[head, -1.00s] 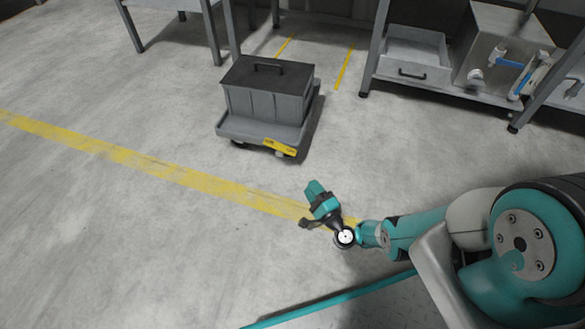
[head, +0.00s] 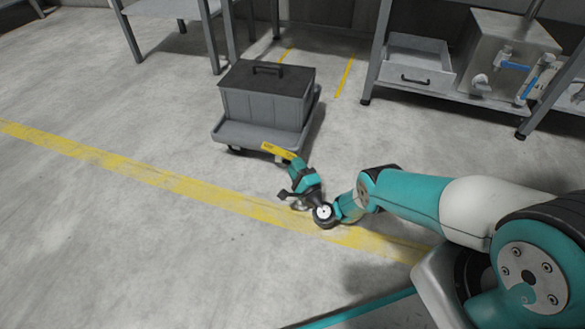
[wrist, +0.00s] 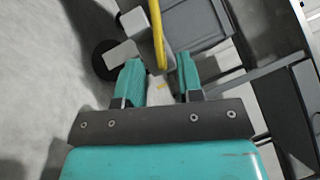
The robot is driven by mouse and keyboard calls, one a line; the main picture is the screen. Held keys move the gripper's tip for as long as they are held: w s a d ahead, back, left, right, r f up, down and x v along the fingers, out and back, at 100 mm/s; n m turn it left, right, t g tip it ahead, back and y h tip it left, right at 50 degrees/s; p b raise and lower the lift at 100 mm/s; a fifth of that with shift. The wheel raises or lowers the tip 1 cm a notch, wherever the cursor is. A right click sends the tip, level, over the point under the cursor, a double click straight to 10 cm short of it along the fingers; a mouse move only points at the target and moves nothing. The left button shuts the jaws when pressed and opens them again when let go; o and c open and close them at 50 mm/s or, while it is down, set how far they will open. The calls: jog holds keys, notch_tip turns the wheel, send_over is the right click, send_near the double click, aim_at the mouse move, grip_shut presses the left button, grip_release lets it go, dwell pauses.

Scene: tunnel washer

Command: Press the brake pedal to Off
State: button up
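The brake pedal (head: 278,151) is a yellow bar at the near right edge of a grey wheeled dolly (head: 235,135). In the wrist view, the yellow bar (wrist: 158,35) stands just beyond the fingertips, near the middle. My gripper (head: 291,164) is at the pedal's near side, low over the floor. In the wrist view my gripper (wrist: 160,70) has its two teal fingers apart, with a gap between them and nothing clearly held. I cannot tell whether it touches the pedal. The dolly's near right corner is partly hidden behind my gripper.
A grey lidded box (head: 266,95) stands on the dolly. A steel bench with a drawer (head: 415,65) and pipe valves is at the back right; another table (head: 170,10) is at the back left. A yellow floor line (head: 150,175) crosses clear floor.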

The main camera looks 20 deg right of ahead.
aim_at(279, 152)
jog(key=shift+b+x, duration=0.45)
jog(key=shift+x, duration=0.7)
grip_shut()
